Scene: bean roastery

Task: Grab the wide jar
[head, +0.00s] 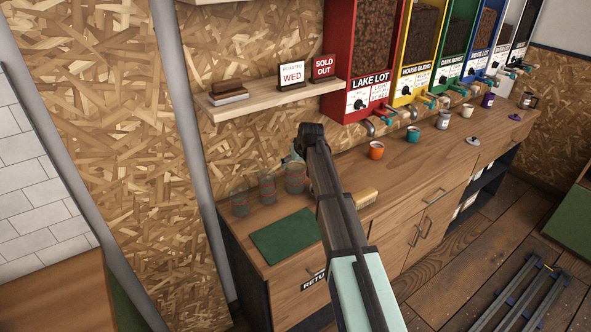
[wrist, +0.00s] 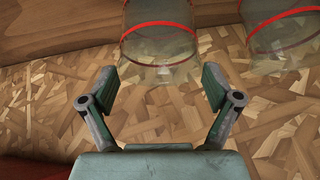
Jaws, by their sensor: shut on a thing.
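Three clear glass jars with red bands stand in a row at the left end of the counter: a left jar (head: 240,206), a middle jar (head: 267,190) and a right jar (head: 295,178). My gripper (wrist: 160,78) has its fingers apart, one on each side of the near end of a glass jar (wrist: 160,42) with a red band, and is shut on it. In the head view my arm hides most of the gripper, which is by the right jar. A second banded jar (wrist: 285,30) is close on the right in the wrist view. I cannot tell which jar is widest.
A green mat (head: 286,236) lies in front of the jars, with a brush (head: 366,198) right of my arm. A shelf (head: 270,102) with small signs hangs above. Bean dispensers (head: 375,60) and several cups, one orange (head: 376,150), are to the right.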

